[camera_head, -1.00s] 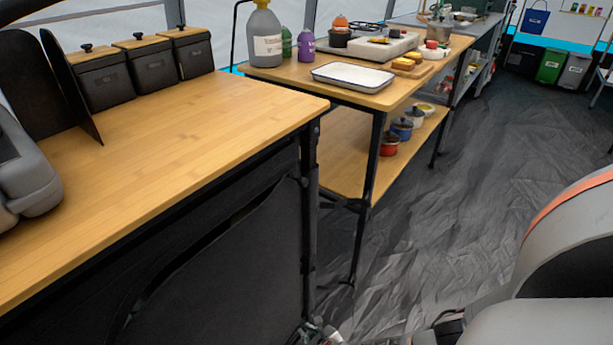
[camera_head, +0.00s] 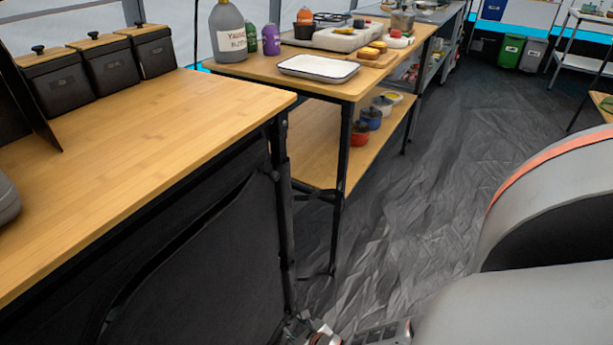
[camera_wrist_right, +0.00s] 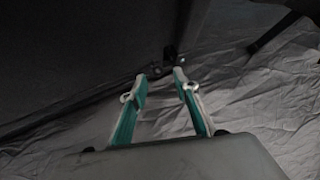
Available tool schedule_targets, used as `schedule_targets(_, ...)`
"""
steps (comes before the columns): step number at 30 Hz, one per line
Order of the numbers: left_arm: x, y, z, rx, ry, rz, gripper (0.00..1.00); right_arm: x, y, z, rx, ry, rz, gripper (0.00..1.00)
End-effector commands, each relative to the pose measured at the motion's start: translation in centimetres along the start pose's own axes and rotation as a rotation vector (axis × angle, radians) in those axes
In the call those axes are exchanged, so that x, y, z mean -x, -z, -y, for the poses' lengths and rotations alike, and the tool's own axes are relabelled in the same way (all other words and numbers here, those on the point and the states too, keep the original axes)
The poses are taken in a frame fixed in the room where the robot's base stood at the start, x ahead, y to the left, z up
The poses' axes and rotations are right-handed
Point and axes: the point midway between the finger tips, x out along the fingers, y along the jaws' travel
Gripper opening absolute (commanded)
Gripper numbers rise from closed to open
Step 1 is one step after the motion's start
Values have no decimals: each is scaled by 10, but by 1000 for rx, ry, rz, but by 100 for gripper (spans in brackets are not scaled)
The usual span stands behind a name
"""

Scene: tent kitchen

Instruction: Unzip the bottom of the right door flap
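A dark fabric panel (camera_head: 200,275) with a curved seam hangs below the wooden counter at lower left; I take it to be the door flap. My right gripper (camera_head: 308,326) shows only partly at the bottom edge, by the panel's lower right corner. In the right wrist view, its two green-and-grey fingers (camera_wrist_right: 158,84) are apart with nothing clearly between them. Just beyond the tips is a small dark fitting (camera_wrist_right: 169,55) at the dark fabric's lower edge. I cannot tell whether it is the zipper pull. My left gripper is out of view.
The wooden counter (camera_head: 150,135) has black canisters (camera_head: 108,68) at its back. Beyond it stands a shelved table with a white tray (camera_head: 318,68), bottles and pots. Its black leg (camera_head: 340,200) stands near the gripper. The wrinkled grey floor (camera_head: 440,180) is open to the right.

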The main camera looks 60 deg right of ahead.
Motion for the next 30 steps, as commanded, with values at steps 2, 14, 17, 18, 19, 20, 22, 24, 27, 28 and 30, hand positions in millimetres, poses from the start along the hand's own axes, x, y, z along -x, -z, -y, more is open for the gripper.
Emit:
schedule_targets(2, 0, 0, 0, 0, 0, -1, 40, 11, 1, 0, -1, -1, 1, 30)
schedule_targets(14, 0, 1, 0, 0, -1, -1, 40, 66, 0, 1, 0, 1, 0, 30)
schedule_targets(17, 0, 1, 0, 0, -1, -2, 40, 77, 1, 1, 0, 2, 0, 30)
schedule_targets(18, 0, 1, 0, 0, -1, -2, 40, 80, 0, 1, 0, 2, 0, 30)
schedule_targets(19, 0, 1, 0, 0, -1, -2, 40, 82, 1, 1, 1, 2, 0, 30)
schedule_targets(20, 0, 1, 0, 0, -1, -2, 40, 84, 1, 1, 1, 2, 0, 30)
schedule_targets(22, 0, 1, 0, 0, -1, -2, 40, 87, 0, 2, 1, 3, 0, 30)
schedule_targets(24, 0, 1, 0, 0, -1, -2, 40, 89, 0, 2, 1, 3, 1, 30)
schedule_targets(27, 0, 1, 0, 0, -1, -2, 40, 90, 0, 2, 1, 3, 1, 30)
schedule_targets(28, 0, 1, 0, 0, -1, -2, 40, 90, 0, 2, 1, 3, 1, 30)
schedule_targets(30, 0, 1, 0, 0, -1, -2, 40, 90, 0, 2, 1, 3, 1, 30)
